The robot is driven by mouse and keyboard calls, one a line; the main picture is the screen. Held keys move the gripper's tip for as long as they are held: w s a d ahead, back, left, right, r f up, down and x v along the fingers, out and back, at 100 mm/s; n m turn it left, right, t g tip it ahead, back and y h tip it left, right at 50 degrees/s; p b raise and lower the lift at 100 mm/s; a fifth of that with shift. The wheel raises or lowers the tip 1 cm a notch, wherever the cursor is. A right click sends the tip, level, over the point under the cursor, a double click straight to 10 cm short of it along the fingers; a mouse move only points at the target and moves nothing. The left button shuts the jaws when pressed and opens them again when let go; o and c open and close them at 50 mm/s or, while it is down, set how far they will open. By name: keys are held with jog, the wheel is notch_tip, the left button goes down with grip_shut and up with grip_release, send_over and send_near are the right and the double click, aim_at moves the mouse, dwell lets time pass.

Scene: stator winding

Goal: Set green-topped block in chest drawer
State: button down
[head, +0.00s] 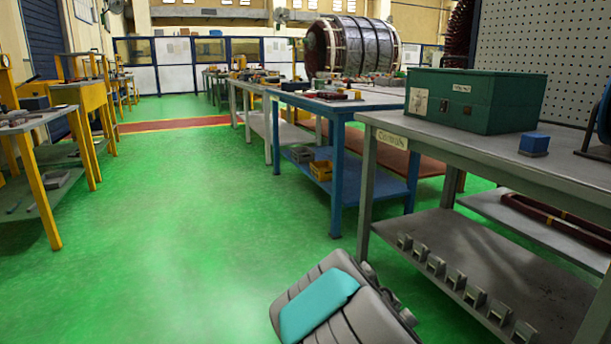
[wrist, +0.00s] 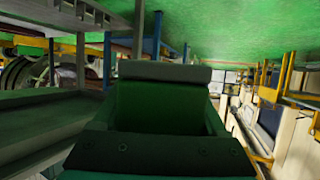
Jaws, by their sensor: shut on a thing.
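In the wrist view my gripper (wrist: 162,108) is shut on a green block (wrist: 165,106), the green-topped block, which fills the space between the grey upper finger and the dark lower finger. Its far side is hidden. In the head view the gripper and block do not show; only a grey, ribbed part of my arm with a teal panel is in view at the bottom. A dark green chest (head: 475,100) stands on the grey workbench at the right, with pale labels on its faces. No open drawer can be made out on it.
A small blue block (head: 534,144) sits on the grey workbench (head: 440,133) beside the chest. Several grey metal pieces (head: 473,297) line the shelf below. A blue table (head: 338,104) stands behind. The green floor (head: 190,220) to the left is clear.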

jog(key=shift+d+f, duration=0.15)
jog(key=shift+f, duration=0.8)
